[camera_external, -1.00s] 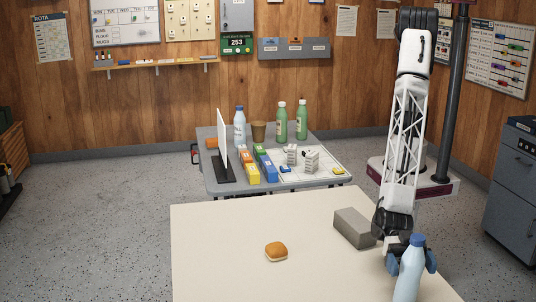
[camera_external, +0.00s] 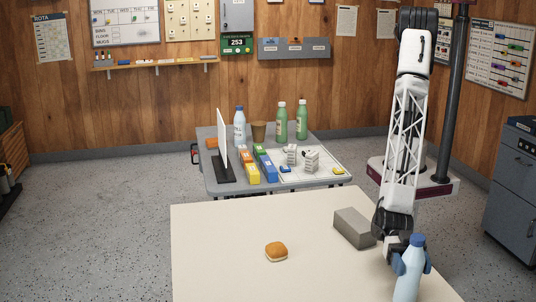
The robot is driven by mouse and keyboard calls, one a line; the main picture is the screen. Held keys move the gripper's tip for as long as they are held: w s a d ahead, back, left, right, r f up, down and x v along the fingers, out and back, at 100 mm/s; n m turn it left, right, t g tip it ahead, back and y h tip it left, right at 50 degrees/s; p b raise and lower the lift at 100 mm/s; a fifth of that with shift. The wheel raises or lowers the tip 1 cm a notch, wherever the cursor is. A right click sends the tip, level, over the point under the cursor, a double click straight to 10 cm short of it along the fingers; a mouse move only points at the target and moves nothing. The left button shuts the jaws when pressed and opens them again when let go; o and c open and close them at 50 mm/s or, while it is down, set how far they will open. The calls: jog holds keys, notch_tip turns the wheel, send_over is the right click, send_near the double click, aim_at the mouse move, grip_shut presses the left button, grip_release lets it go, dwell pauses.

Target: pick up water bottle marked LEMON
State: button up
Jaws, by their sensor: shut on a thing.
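A light blue bottle with a blue cap (camera_external: 411,272) stands upright at the right front of the cream table. My gripper (camera_external: 410,266) is shut on this bottle, with a blue finger on each side of its upper body. No marking can be read on the bottle from here. The bottle's base is near the bottom edge of the picture. On the grey table behind stand a clear bottle with a blue cap (camera_external: 239,128) and two green bottles (camera_external: 281,122) (camera_external: 302,120); their labels are too small to read.
A grey block (camera_external: 354,228) lies on the cream table (camera_external: 220,240) just left of my gripper. A bread bun (camera_external: 276,252) lies near the table's middle. The grey table (camera_external: 215,180) behind holds a white upright panel (camera_external: 222,145), colored boxes and a brown cup (camera_external: 258,131).

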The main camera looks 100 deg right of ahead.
aim_at(415, 251)
jog(key=shift+r, duration=0.15)
jog(key=shift+r, duration=0.65)
jog(key=shift+s+d+r, duration=0.1)
jog(key=shift+d+r, duration=0.05)
jog(key=shift+r, duration=0.4)
jog(key=shift+s+d+r, duration=0.1)
jog(key=shift+d+r, duration=0.05)
jog(key=shift+r, duration=0.35)
jog(key=s+d, duration=0.2)
jog(key=d, duration=0.2)
jog(key=s+d+r, duration=0.1)
jog(key=s+d, duration=0.2)
jog(key=d, duration=0.1)
jog(key=s+d, duration=0.3)
jog(key=d, duration=0.2)
jog(key=shift+r, duration=0.2)
